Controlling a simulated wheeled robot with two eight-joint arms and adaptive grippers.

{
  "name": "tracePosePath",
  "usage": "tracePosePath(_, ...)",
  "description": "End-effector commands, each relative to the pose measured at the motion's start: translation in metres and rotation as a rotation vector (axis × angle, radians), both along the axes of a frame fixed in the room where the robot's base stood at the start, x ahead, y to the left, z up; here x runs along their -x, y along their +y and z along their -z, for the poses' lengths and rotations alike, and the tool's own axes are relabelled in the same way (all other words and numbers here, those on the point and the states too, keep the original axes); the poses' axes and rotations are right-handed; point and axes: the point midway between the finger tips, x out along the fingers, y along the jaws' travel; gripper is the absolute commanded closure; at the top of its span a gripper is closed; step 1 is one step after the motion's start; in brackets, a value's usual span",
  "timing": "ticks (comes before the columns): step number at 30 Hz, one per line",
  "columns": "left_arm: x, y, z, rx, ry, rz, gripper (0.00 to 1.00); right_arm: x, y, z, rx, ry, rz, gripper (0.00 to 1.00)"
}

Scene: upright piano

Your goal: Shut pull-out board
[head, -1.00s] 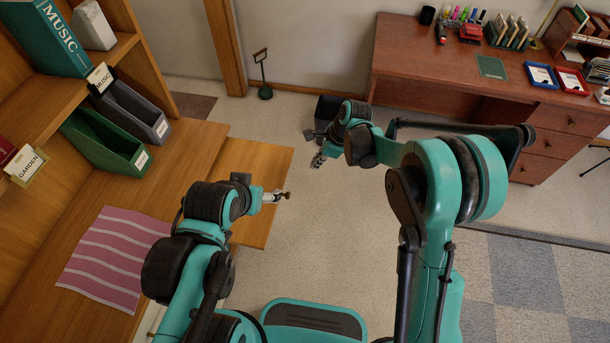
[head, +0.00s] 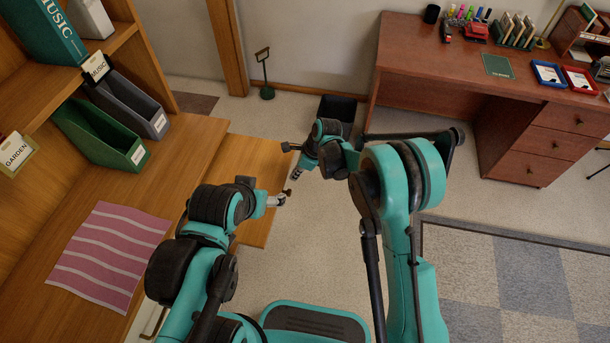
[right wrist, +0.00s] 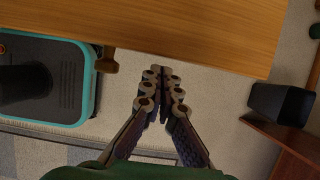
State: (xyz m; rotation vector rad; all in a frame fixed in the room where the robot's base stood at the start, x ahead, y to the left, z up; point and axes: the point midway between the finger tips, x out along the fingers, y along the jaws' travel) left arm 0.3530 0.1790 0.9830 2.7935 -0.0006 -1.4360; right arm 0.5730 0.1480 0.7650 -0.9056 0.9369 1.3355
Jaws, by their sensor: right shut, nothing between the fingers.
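The pull-out board (head: 258,165) is a flat wooden panel sticking out to the right from the wooden desk on the left. A small brown knob (head: 288,191) sits on its front edge. The board (right wrist: 190,35) fills the top of the right wrist view, with the knob (right wrist: 107,62) at its edge. My right gripper (head: 296,174) is shut and empty, close to the front edge near the far corner; its fingers (right wrist: 160,72) point towards that edge. Contact is unclear. My left gripper (head: 276,200) is over the board beside the knob; its finger opening is unclear.
The wooden desk holds a striped pink cloth (head: 110,255), a green file holder (head: 105,135) and a grey one (head: 130,105). A dark bin (head: 337,108) stands on the floor beside the red-brown desk (head: 440,85). Pale floor lies in front of the board.

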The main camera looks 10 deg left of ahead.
Motion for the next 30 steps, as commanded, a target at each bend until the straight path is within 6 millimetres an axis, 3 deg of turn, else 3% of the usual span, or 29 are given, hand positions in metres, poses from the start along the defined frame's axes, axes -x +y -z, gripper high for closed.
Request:
tracePosePath(14,0.0,0.0,0.002,0.0,0.0,0.0,0.3,0.0,0.007,-0.001,0.0,0.0,-0.001,1.0)
tracePosePath(19,0.0,0.0,0.002,0.0,0.0,0.0,0.3,0.0,0.018,-0.001,0.0,0.0,-0.002,1.0)
tracePosePath(23,0.0,0.0,0.002,0.0,0.0,0.0,0.3,-0.001,0.041,-0.001,-0.001,0.0,-0.004,1.0)
tracePosePath(30,0.0,0.0,0.003,0.0,0.0,0.0,0.3,-0.003,0.11,0.0,-0.001,0.0,-0.006,1.0)
